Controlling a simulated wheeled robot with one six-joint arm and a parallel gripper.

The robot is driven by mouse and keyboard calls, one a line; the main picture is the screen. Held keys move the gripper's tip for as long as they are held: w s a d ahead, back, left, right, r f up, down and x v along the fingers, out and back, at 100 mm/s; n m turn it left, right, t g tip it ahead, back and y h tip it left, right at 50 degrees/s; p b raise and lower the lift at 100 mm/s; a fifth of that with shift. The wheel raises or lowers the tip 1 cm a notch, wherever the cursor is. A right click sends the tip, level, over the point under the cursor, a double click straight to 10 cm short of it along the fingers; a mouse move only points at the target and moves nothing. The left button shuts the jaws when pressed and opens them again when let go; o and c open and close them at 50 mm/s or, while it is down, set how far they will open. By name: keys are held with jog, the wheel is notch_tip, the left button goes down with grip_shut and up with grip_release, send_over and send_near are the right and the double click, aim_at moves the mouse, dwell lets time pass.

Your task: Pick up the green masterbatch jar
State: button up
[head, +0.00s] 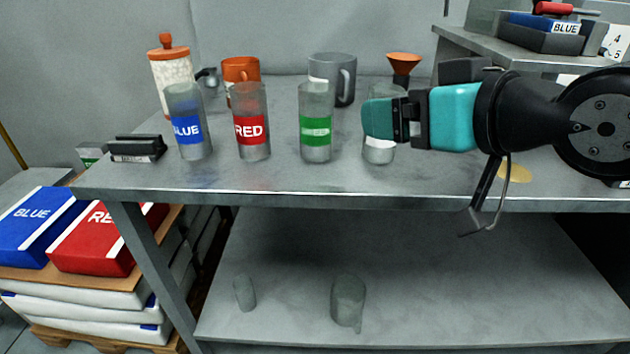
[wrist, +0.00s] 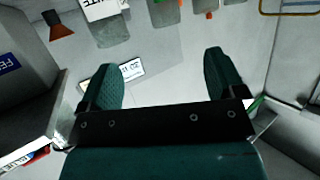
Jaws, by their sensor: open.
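The green masterbatch jar (head: 316,135) is a clear grey cylinder with a green label, upright on the bench. The red jar stands to its left. My gripper (head: 384,119) is to its right in the head view, apart from it, in front of a fourth jar (head: 380,152) that it partly hides. In the wrist view my gripper (wrist: 166,75) is open, with nothing between the two teal fingers. Several jars are cut off along the top edge of that view, one with a white label (wrist: 100,8); the green jar cannot be told clearly there.
The blue jar (head: 187,128) and red jar (head: 251,128) stand left. Behind are a grey mug (head: 333,75), an orange mug (head: 240,72) and an orange funnel (head: 404,64). A black device (head: 137,148) lies at the left. The front bench strip is mostly clear.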

notch_tip(320, 180, down, 2)
jog(key=f+t+b, duration=0.1)
jog(key=b, duration=0.1)
jog(key=t+y+p, duration=0.1)
jog(key=t+p, duration=0.1)
jog(key=p, duration=1.1)
send_near(325, 95)
jog(key=d+x, duration=0.1)
jog(key=x, duration=0.2)
jog(key=shift+n, duration=0.3)
jog(key=p+x, duration=0.3)
jog(key=x, duration=0.2)
jog(key=shift+a, duration=0.15)
jog(key=p+x, duration=0.2)
jog(key=p, duration=0.1)
jog(key=p+x, duration=0.1)
jog(key=p, duration=0.1)
jog(key=shift+w+a+r, duration=0.2)
jog(key=shift+a+r, duration=0.15)
jog(key=shift+a, duration=0.1)
jog(key=shift+w+a+f+p, duration=0.15)
jog(key=shift+w+a+p, duration=0.15)
jog(key=shift+w+p, duration=0.25)
jog(key=shift+f, duration=0.2)
